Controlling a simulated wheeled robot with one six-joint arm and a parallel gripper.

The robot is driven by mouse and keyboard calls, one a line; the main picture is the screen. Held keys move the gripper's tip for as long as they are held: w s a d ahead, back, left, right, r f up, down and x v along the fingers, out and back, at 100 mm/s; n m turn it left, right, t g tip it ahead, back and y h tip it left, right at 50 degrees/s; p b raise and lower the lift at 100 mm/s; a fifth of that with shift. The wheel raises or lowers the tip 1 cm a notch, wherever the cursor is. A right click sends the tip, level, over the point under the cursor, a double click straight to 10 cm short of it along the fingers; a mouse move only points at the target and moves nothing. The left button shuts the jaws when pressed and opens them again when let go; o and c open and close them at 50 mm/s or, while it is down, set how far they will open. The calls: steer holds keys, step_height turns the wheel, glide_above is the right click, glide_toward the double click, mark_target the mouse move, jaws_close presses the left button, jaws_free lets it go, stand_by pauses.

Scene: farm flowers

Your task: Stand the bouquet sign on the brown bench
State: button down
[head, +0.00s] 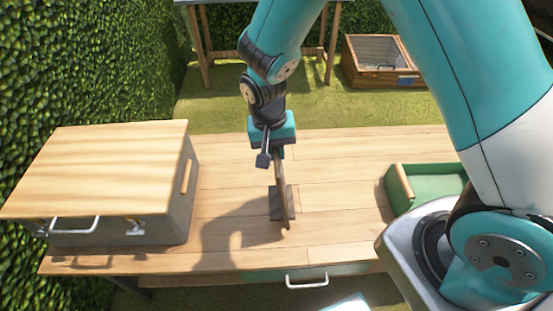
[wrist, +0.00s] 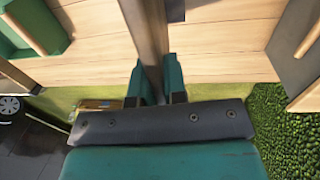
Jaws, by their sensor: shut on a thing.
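The bouquet sign (head: 284,205) is a thin brown board with a small dark foot, seen nearly edge-on in the head view. It hangs upright below my gripper (head: 278,153), over the middle of the brown bench (head: 335,185). In the wrist view, my gripper's green fingers (wrist: 156,88) are shut on the sign (wrist: 147,30), which passes up between them. The sign's face is not readable in either view. I cannot tell whether its lower end touches the bench top.
A grey box with a wooden lid (head: 115,165) stands on the bench at left. A green tray (head: 432,180) with a wooden handle is at right. Bench planks around the sign are clear. A glass-topped wooden frame (head: 383,62) and another table stand behind; hedges border the left.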

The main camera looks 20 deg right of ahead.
steer(key=shift+f, duration=2.1)
steer(key=c, duration=1.2)
jaws_free()
steer(key=shift+o, duration=0.2)
step_height(320, 180, up, 12)
steer(key=a+f+b, duration=0.1)
steer(key=s+a+r+n+y, duration=0.1)
steer(key=s+r+n+y, duration=0.4)
steer(key=s+r+n, duration=0.5)
steer(key=s+r, duration=0.5)
steer(key=s, duration=0.4)
steer(key=shift+a+n+y, duration=0.2)
steer(key=shift+n+y, duration=0.1)
steer(key=shift+n, duration=0.1)
